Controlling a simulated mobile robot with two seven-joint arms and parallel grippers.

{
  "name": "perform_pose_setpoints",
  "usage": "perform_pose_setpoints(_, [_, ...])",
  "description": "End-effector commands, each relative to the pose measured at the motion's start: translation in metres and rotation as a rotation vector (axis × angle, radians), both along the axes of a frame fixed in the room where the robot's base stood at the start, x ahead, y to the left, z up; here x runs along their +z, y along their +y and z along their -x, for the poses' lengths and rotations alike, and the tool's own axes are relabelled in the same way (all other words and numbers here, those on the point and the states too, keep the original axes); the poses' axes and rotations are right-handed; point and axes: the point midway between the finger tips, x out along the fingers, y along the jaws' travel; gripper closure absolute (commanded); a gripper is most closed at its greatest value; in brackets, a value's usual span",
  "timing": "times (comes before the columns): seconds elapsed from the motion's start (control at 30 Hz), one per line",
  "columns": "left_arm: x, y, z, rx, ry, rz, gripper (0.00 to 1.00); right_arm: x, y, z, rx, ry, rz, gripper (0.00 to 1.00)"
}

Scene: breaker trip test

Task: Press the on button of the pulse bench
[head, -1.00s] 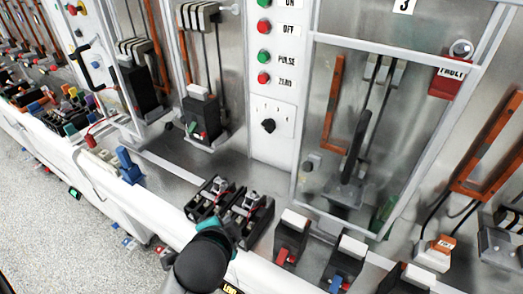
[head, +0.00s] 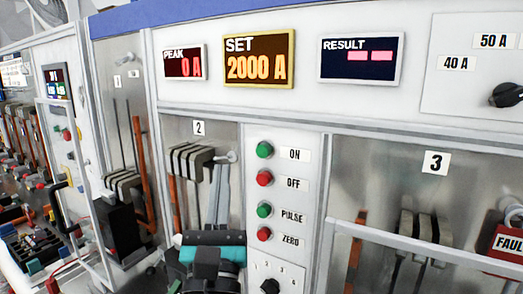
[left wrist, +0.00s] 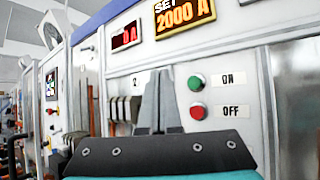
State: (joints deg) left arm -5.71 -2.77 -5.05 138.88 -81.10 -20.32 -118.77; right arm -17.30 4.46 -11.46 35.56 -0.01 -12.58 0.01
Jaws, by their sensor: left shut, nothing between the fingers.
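The green ON button (head: 265,149) is at the top of a column of buttons on the white panel of the pulse bench. In the left wrist view the ON button (left wrist: 195,82) is just right of the fingertips. My left gripper (head: 221,168) points up and forward in front of bay 2, left of the ON button. Its grey fingers are shut and empty, and they also show in the left wrist view (left wrist: 159,76). I see no contact with the button; the exact depth gap is unclear. My right gripper is not in view.
Below ON are the red OFF button (head: 265,178), the green PULSE button (head: 264,210) and the red ZERO button (head: 264,234). A dial (head: 270,286) sits under them. The SET display (head: 259,60) reads 2000 A; PEAK (head: 185,63) reads 0 A. A frame (head: 420,243) crosses bay 3.

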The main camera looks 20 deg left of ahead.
Motion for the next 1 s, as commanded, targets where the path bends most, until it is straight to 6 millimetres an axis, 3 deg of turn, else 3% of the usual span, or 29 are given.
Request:
perform_pose_setpoints(0.37, [0.000,0.000,-0.006,-0.001,-0.002,0.005,1.00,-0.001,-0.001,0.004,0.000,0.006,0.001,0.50])
perform_pose_setpoints(1.0, [-0.001,-0.011,-0.081,-0.003,0.000,0.007,1.00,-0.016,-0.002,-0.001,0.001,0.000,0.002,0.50])
